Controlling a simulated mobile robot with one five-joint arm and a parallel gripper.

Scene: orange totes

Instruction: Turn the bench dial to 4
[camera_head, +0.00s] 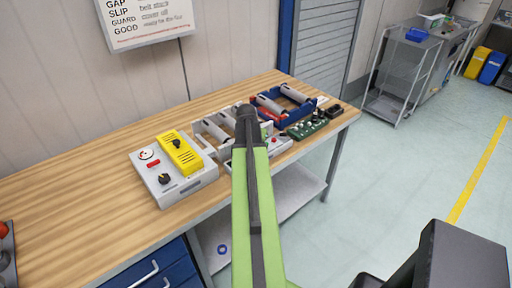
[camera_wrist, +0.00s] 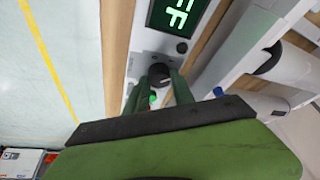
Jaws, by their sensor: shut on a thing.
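In the wrist view a black round dial (camera_wrist: 158,72) with a pale pointer mark sits on a light grey panel (camera_wrist: 142,62). The fingers of my gripper (camera_wrist: 160,88) are on either side of the dial, shut on it. Above the dial a dark display (camera_wrist: 178,16) shows green characters, partly cut off by the frame edge; I can read "FF". Which number the pointer faces cannot be read. In the head view my green arm reaches over the workbench (camera_head: 75,215) and hides the dial and my fingertips.
A grey box (camera_head: 172,180) with a gauge and black knob stands on the bench, with a yellow unit (camera_head: 180,153) on it. Right of my arm are a blue tray (camera_head: 283,103) with grey cylinders and a green circuit board (camera_head: 307,127). The bench's left part is mostly clear.

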